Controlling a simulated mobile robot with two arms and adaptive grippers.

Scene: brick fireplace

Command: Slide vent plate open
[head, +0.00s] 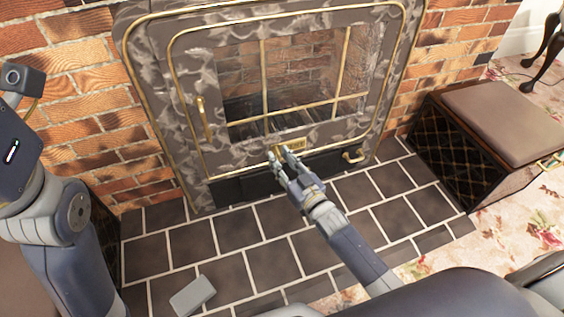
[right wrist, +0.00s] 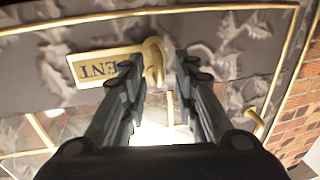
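The brass vent plate (head: 291,144) is on the patterned fireplace front, just below the glass door. In the right wrist view the vent plate (right wrist: 95,68) appears upside down with the letters "ENT" showing, and a rounded brass knob (right wrist: 155,56) stands at its right end. My right gripper (head: 282,152) is at the vent plate. In the right wrist view its fingers (right wrist: 160,64) are apart, one on each side of the knob; I cannot tell whether they touch it. My left arm shows at the left of the head view, but its gripper is out of view.
The glass door has a brass handle (head: 203,117) at its left. A cushioned box (head: 500,115) stands at the right. A grey block (head: 191,296) lies on the dark tiled hearth (head: 240,237), which is otherwise mostly clear.

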